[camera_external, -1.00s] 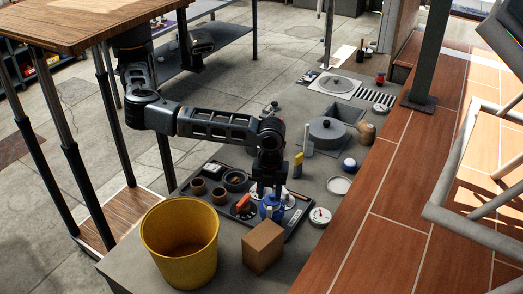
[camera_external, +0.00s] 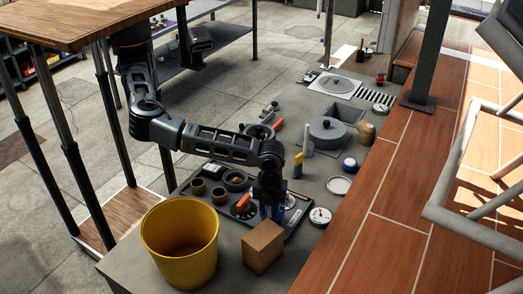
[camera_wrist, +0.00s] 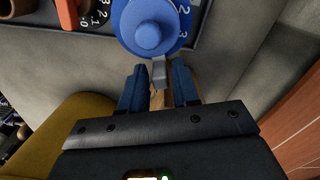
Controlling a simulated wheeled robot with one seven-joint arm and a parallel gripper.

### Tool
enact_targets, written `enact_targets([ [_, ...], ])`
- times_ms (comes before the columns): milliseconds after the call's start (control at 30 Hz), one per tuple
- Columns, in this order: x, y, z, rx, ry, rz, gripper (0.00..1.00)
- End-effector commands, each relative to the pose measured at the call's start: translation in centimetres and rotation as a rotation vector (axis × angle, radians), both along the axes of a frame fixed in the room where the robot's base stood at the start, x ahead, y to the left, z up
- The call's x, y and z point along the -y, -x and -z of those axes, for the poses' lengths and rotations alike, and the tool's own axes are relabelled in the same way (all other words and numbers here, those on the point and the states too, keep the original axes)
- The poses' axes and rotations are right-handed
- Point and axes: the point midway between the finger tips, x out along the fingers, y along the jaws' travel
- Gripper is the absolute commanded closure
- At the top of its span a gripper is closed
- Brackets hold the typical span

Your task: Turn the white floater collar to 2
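My gripper (camera_wrist: 158,78) points at a blue round floater (camera_wrist: 148,32) with a raised knob, shown at the top of the wrist view. White numbers, 2 and 3 among them, are on its right side. A grey tab (camera_wrist: 158,73) sticks out of its near edge, between my two blue fingertips. The fingers are open, with a small gap on each side of the tab. In the external view my gripper (camera_external: 270,211) is low over the black tray (camera_external: 215,207) and hides most of the blue floater. I cannot make out a white floater collar clearly.
A black dial with an orange piece (camera_wrist: 68,14) is left of the blue floater. A yellow bucket (camera_external: 180,243) and a cardboard box (camera_external: 263,247) stand close in front of the tray. A white gauge (camera_external: 320,216) lies to the right. Cups (camera_external: 198,186) are on the tray's left.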

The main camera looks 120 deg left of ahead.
Motion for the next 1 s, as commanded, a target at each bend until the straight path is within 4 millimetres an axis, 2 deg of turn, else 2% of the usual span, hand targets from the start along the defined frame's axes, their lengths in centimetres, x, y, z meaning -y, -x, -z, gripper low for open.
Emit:
enact_targets([
  [33, 0.00, 0.00, -0.02, 0.000, 0.000, 0.000, 0.75],
  [300, 0.00, 0.00, -0.03, 0.000, 0.000, 0.000, 1.00],
  [667, 0.03, 0.08, -0.06, 0.000, 0.000, 0.016, 1.00],
  [1000, 0.29, 0.92, -0.14, 0.000, 0.000, 0.192, 1.00],
])
